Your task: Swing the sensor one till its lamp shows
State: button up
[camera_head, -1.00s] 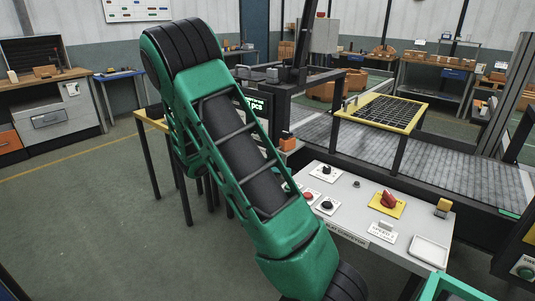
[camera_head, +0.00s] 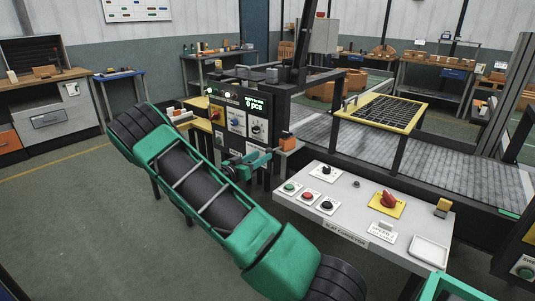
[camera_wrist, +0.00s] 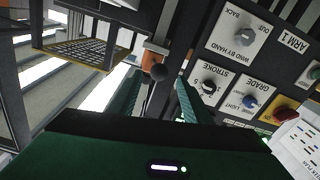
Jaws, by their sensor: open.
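A small orange block (camera_head: 287,141) sits at the right edge of the dark control panel (camera_head: 264,116). In the wrist view the orange block (camera_wrist: 156,50) has a black ball knob (camera_wrist: 159,72) at its near end, between and beyond my finger tips. I cannot tell for sure whether this is sensor one, and no lamp shows clearly on it. My gripper (camera_wrist: 156,92) is open and empty, with one green finger on each side of the line to the knob. In the head view my gripper (camera_head: 262,160) is just in front of the panel's lower right part.
The panel carries a grey knob (camera_wrist: 248,37), a black stroke knob (camera_wrist: 209,87), a blue knob (camera_wrist: 250,101) and a red switch (camera_wrist: 284,110). A white console (camera_head: 350,213) stands to the right. A yellow-framed grid (camera_head: 380,111) stands over the grey conveyor (camera_head: 470,176).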

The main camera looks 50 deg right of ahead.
aim_at(269, 151)
jog(key=shift+w+d, duration=0.15)
jog(key=shift+d, duration=1.4)
jog(key=shift+w+d, duration=0.1)
jog(key=shift+d, duration=1.4)
